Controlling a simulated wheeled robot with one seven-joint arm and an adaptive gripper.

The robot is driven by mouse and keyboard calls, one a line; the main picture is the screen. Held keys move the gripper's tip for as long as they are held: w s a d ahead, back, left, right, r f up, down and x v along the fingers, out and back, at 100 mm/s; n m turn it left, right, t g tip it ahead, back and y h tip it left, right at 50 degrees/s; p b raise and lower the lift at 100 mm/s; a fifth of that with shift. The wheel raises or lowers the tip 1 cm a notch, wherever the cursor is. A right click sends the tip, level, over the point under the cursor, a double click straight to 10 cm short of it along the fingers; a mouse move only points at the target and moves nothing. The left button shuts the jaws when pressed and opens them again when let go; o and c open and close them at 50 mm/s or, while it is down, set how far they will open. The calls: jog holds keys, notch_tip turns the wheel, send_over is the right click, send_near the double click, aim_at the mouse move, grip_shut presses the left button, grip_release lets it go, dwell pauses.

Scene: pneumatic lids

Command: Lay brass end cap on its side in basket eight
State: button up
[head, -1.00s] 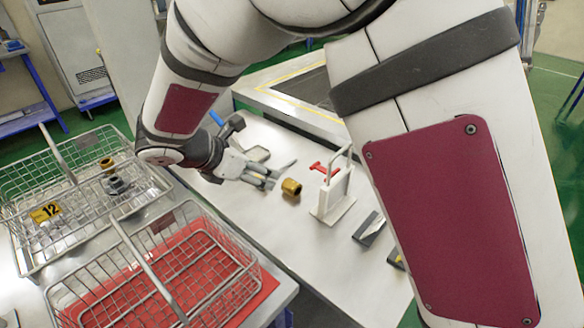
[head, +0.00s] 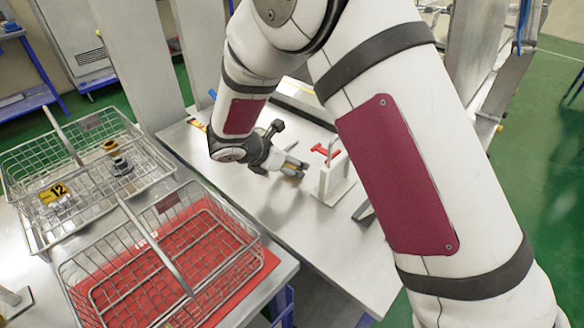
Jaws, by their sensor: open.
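The brass end cap (head: 291,179) is on the metal table, mostly hidden by the fingers of my gripper (head: 294,171). My gripper is open with its fingertips at the cap; I cannot tell whether they touch it. The near wire basket (head: 262,252) is at lower left, empty over a red surface, and its number cannot be read. The far wire basket (head: 22,208) has a yellow tag marked 12 and holds several small fittings, among them a brass-coloured one.
A white stand (head: 333,180) with a metal loop and a red part (head: 326,150) is just right of my gripper. A dark grey block stands behind my arm. The table (head: 300,240) in front of the gripper is clear. The baskets have raised handles.

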jog(key=shift+w+d+f, duration=0.2)
jog(key=shift+d+f, duration=0.05)
jog(key=shift+f, duration=0.05)
grip_shut()
